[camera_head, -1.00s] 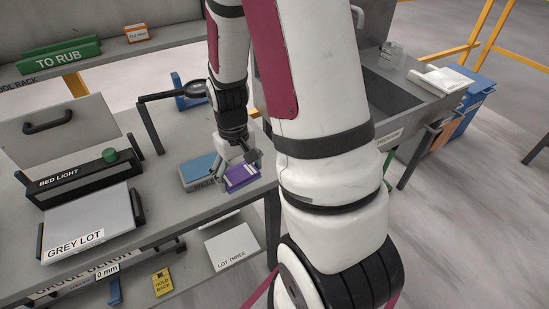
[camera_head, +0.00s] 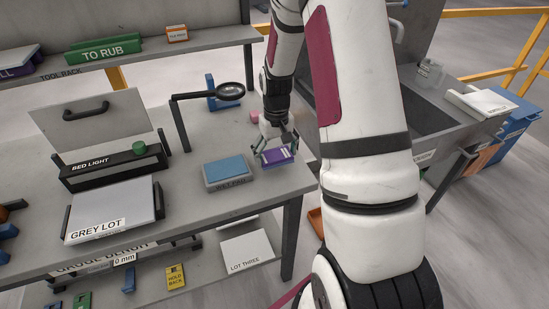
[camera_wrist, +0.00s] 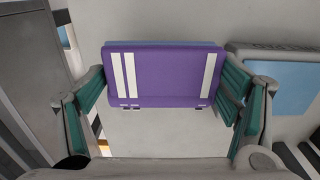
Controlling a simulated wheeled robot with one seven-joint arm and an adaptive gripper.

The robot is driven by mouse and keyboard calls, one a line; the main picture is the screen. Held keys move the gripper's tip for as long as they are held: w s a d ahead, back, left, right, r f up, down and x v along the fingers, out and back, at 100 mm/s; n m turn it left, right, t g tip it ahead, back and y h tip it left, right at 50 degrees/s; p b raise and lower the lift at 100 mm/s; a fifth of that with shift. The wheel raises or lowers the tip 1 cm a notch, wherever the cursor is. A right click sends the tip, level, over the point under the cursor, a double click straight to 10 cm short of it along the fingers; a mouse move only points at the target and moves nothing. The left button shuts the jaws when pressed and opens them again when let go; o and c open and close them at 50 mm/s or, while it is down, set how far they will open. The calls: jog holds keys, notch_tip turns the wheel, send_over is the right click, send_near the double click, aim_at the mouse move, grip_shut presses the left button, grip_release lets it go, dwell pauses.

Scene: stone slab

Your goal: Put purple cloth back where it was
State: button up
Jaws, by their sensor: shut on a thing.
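The purple cloth (camera_head: 279,156) is a flat folded block with white stripes, near the right end of the grey bench. In the wrist view the purple cloth (camera_wrist: 165,78) lies between the two fingers, with a bluish layer along its far edge. My gripper (camera_head: 274,150) is shut on it from its two sides; the gripper also shows in the wrist view (camera_wrist: 165,88). Whether the cloth touches the bench or hangs just above it, I cannot tell.
A blue pad on a grey base (camera_head: 228,169) lies left of the cloth, apart from it; it shows in the wrist view too (camera_wrist: 285,88). A magnifier (camera_head: 230,91) stands behind. A small pink block (camera_head: 262,116) lies behind my gripper. The bench's right edge is close.

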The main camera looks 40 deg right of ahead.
aim_at(274, 158)
jog(key=shift+w+d, duration=0.25)
jog(key=shift+w, duration=0.4)
jog(key=shift+w+d+f, duration=0.1)
jog(key=shift+w+f, duration=0.1)
jog(key=shift+f, duration=0.75)
jog(key=shift+w+d+f, duration=0.1)
jog(key=shift+w+f, duration=0.1)
jog(key=shift+f, duration=0.7)
jog(key=shift+f, duration=0.15)
jog(key=o, duration=1)
jog(key=shift+o, duration=0.2)
